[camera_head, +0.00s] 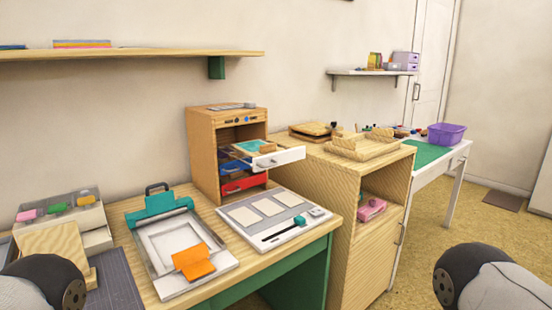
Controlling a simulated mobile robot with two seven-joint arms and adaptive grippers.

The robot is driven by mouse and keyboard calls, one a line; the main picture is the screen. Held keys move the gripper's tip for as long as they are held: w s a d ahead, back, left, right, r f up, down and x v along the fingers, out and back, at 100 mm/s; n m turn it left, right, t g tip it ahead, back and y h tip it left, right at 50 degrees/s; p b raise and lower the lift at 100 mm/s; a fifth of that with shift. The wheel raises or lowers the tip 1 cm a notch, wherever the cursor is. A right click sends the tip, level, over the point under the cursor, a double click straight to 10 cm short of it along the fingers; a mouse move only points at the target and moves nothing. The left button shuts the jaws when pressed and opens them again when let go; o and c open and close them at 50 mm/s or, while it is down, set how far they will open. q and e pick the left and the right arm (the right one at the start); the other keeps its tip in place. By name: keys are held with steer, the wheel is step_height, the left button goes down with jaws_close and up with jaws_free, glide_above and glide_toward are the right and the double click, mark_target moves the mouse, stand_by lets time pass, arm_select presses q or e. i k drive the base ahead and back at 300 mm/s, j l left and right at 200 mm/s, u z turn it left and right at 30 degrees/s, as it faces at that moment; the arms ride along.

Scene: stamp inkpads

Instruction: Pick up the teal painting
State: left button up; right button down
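A small flat teal-blue piece with pale edges (250,147), which looks like the teal painting, lies in the pulled-out top white drawer (279,157) of a small wooden cabinet (203,150). Part of it is hidden by the cabinet's side and drawer front, and an orange-brown piece (268,147) lies beside it. My left and right grippers are not in view. Only dark rounded arm joints show at the bottom left and bottom right corners, well away from the drawer.
A teal-clamped press (165,205) with an orange block (193,261) and a white slotted board (275,218) stand on the desk before the cabinet. A wooden cupboard (335,185) stands to the right. A shelf (130,54) hangs above the desk. Floor is free at right.

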mark_target(254, 150)
steer(key=u, duration=1.3)
steer(key=l+u, duration=0.15)
steer(key=l, duration=0.75)
